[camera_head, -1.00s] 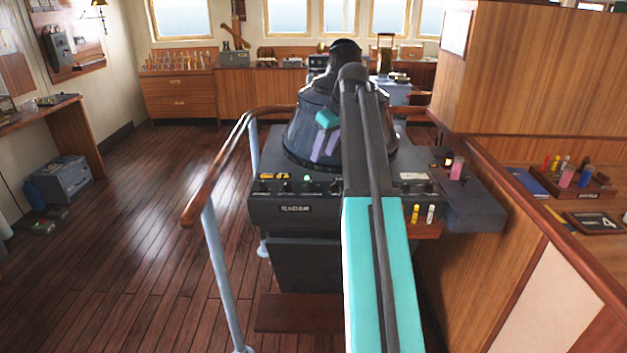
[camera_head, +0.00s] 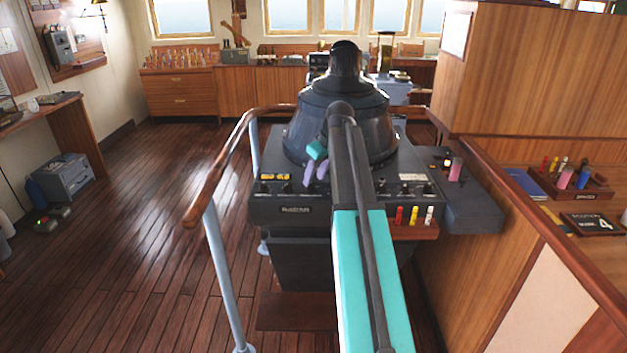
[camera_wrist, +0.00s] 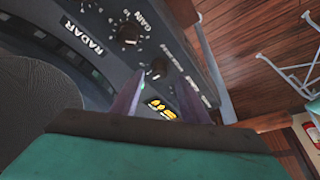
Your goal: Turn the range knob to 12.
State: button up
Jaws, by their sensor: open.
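The radar console (camera_head: 262,215) stands ahead, with knobs and yellow switches along its front panel. In the wrist view a black knob marked GAIN (camera_wrist: 128,33) shows near the RADAR label. A second black knob (camera_wrist: 157,68) lies just beyond my fingertips; its label is partly hidden and unreadable. I cannot tell which knob is the range knob or what it points to. My gripper (camera_head: 315,174) has purple fingers, apart and empty, over the panel's left-middle part. In the wrist view the gripper (camera_wrist: 162,82) frames yellow switches (camera_wrist: 160,108) between its fingers.
A wooden handrail (camera_head: 222,160) curves along the console's left side. A pen rack (camera_head: 415,232) juts from the front right, beside a grey side box (camera_head: 470,215). A wooden partition (camera_head: 520,250) bounds the right. Open floor (camera_head: 140,240) lies left.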

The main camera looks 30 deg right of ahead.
aim_at(311, 185)
jog(key=shift+p+x, duration=0.3)
jog(key=shift+x, duration=1.3)
grip_shut()
jog(key=shift+m, duration=0.3)
jog(key=m+h, duration=0.1)
jog(key=m, duration=0.2)
jog(key=shift+a+m+h, duration=0.1)
jog(key=shift+m+h, duration=0.2)
jog(key=shift+h, duration=0.1)
jog(key=shift+w+a+r+m+h, duration=0.1)
jog(key=shift+m+h, duration=0.3)
jog(key=shift+m, duration=0.75)
jog(key=shift+a+m+h, duration=0.1)
jog(key=shift+m+h, duration=0.3)
jog(key=shift+m, duration=0.75)
jog(key=shift+g, duration=0.3)
